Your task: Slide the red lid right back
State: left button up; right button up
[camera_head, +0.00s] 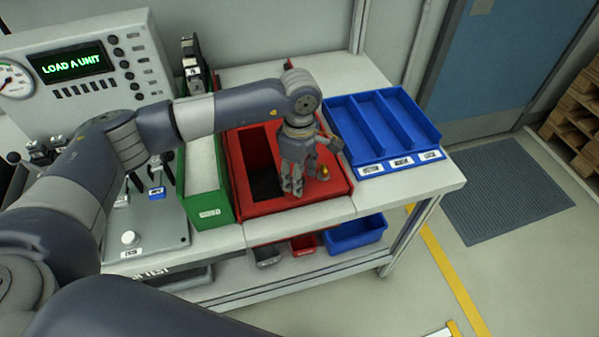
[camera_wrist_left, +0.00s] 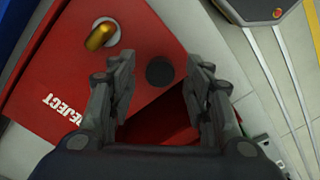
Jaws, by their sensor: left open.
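The red lid (camera_wrist_left: 60,70) fills the left of the left wrist view and bears the word REJECT. A gold knob (camera_wrist_left: 101,36) and a round black spot (camera_wrist_left: 160,71) are on it. In the head view, the red lid (camera_head: 335,185) covers the right part of the red bin (camera_head: 290,207), and the left part is open, showing a dark inside. My left gripper (camera_head: 293,190) points down over the lid's left part, left of the gold knob (camera_head: 323,171). It is open, with nothing between its fingers (camera_wrist_left: 163,85). Its exact height above the lid is unclear. My right gripper is not in view.
A green bin (camera_head: 207,185) stands left of the red bin, and a blue divided tray (camera_head: 385,125) stands right of it. A panel (camera_head: 85,70) reads LOAD A UNIT. The bench top (camera_head: 445,178) is clear at its right front corner.

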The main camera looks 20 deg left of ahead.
pick_arm(q)
jog(key=shift+f, duration=0.35)
